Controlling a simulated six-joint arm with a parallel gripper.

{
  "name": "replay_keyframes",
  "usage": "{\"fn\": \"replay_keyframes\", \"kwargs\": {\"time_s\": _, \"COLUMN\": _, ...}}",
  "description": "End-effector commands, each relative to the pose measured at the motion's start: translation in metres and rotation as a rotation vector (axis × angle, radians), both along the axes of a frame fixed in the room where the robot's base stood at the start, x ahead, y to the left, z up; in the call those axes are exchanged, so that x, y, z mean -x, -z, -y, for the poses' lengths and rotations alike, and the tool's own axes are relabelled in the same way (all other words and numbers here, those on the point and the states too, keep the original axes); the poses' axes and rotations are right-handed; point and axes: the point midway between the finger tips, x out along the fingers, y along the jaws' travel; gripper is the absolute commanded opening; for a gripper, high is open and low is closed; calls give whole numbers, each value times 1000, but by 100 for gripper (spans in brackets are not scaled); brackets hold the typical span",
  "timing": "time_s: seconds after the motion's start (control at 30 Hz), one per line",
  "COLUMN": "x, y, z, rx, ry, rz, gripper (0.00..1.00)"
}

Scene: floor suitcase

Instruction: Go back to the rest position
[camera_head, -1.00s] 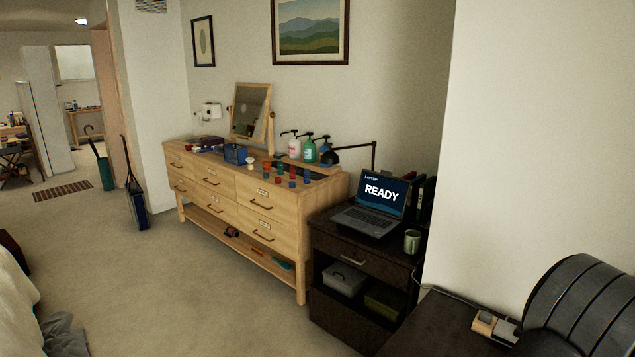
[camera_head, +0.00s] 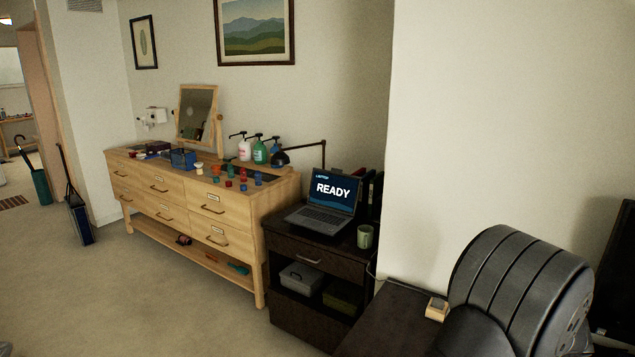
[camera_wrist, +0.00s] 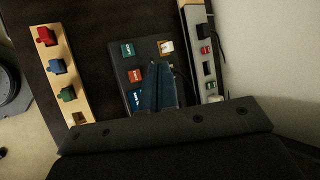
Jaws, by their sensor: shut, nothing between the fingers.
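My gripper (camera_wrist: 154,68) shows in the wrist view, with its dark fingers closed together and nothing between them. The fingers appear in front of a black panel (camera_wrist: 125,62) with several coloured square pieces, and they hide part of it. How far they are above the panel is hard to tell. In the head view I cannot make out the gripper's fingers.
In the wrist view, a wooden strip (camera_wrist: 61,83) with coloured pegs lies left and a grey strip (camera_wrist: 197,50) right. The head view shows a wooden dresser (camera_head: 235,248), a dark cabinet (camera_head: 310,257) with a laptop (camera_head: 333,190) and mug (camera_head: 365,236), and open floor left.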

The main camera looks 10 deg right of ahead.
Motion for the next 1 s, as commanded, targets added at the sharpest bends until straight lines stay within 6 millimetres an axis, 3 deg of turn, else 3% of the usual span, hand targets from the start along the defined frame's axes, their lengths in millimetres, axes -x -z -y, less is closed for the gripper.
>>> {"fn": "replay_keyframes", "kwargs": {"time_s": 1.0, "x": 51, "y": -124, "z": -65, "rx": 715, "ry": -881, "rz": -427, "gripper": 0}}
